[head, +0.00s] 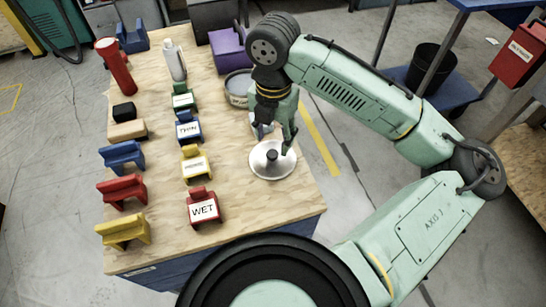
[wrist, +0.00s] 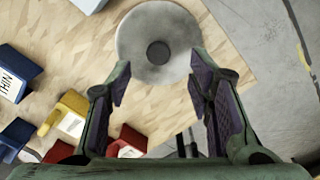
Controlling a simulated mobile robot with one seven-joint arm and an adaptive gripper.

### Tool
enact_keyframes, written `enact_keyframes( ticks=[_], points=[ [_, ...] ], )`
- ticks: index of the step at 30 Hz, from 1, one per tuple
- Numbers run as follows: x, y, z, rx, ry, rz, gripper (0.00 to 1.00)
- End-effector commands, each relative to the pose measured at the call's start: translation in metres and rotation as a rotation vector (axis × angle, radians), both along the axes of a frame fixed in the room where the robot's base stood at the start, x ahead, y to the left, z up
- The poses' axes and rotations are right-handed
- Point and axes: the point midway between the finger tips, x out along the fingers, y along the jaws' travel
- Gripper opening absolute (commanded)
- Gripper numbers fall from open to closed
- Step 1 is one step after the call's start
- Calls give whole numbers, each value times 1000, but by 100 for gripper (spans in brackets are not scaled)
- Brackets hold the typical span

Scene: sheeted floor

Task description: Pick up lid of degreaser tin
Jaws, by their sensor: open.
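The lid (head: 257,171) is a round silver disc with a dark knob in its middle. It lies flat on the wooden bench top (head: 230,225), near the right edge. In the wrist view the lid (wrist: 135,32) is at the top centre, its knob just ahead of the gap between the fingers. My gripper (head: 274,139) is open and empty, pointing down above the lid. In the wrist view my gripper (wrist: 161,82) has its two fingers spread wide. An open round tin (head: 238,90) stands farther back on the bench; I cannot read its label.
Coloured label blocks stand in rows left of the lid, including a red WET block (head: 202,209) and a yellow block (head: 195,164). A white bottle (head: 174,61), a red cylinder (head: 116,66) and a purple box (head: 229,50) stand at the back. Bare bench surrounds the lid's front.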

Motion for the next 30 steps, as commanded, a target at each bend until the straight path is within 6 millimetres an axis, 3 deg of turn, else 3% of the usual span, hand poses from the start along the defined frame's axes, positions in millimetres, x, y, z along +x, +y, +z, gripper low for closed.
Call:
enact_keyframes(
  ticks=[5,15,23,30],
  points=[
    [0,1,-12,0,1,0,48],
    [1,2,-56,0,0,-1,48],
    [1,2,-60,1,0,-1,48],
    [1,2,-60,1,0,-1,32]
  ],
)
